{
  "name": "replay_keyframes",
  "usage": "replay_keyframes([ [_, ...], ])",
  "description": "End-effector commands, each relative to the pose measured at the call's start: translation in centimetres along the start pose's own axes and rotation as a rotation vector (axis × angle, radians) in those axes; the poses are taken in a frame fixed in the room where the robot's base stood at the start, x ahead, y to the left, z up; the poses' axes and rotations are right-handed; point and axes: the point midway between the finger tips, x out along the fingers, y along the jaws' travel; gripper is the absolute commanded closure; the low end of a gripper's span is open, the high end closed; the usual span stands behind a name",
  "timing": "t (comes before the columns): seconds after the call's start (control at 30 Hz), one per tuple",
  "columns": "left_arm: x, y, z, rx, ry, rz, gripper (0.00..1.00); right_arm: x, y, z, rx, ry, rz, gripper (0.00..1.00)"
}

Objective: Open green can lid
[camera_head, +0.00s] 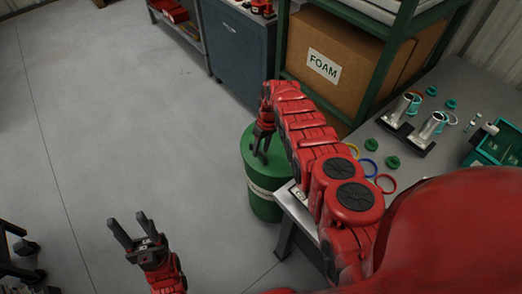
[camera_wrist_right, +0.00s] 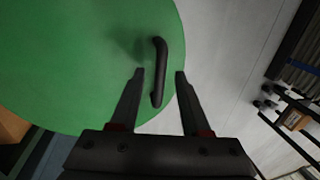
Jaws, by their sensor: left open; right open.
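The green can (camera_head: 262,200) stands on the floor beside the workbench, with a pale band around it. Its green lid (camera_wrist_right: 70,60) is on top and has a dark bar handle (camera_wrist_right: 159,72) near its edge. My right gripper (camera_head: 263,142) is over the lid. In the right wrist view the right gripper (camera_wrist_right: 158,75) is open, with the handle between its two fingers; I cannot tell whether they touch it. My left gripper (camera_head: 131,232) is open and empty over the floor at the lower left.
The workbench (camera_head: 445,85) at right holds colored rings, green caps, metal cylinders and a teal box (camera_head: 497,145). A FOAM carton (camera_head: 335,62) sits on a green shelf behind the can. A blue-grey cabinet (camera_head: 238,45) stands at the back.

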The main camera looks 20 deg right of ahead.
Motion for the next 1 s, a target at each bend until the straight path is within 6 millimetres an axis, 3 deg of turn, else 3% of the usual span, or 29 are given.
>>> replay_keyframes([
  [0.23,0.02,0.0,-0.01,0.0,0.0,0.0,0.5,-0.02,-0.01,-0.04,0.0,0.001,0.0,0.53],
  [0.5,0.02,0.0,-0.01,0.0,0.0,0.0,0.5,-0.03,0.0,-0.04,0.0,0.001,0.001,1.0],
  [1.0,0.01,0.0,0.0,0.0,0.0,0.0,0.5,-0.03,0.01,-0.04,0.0,0.001,0.001,1.0],
])
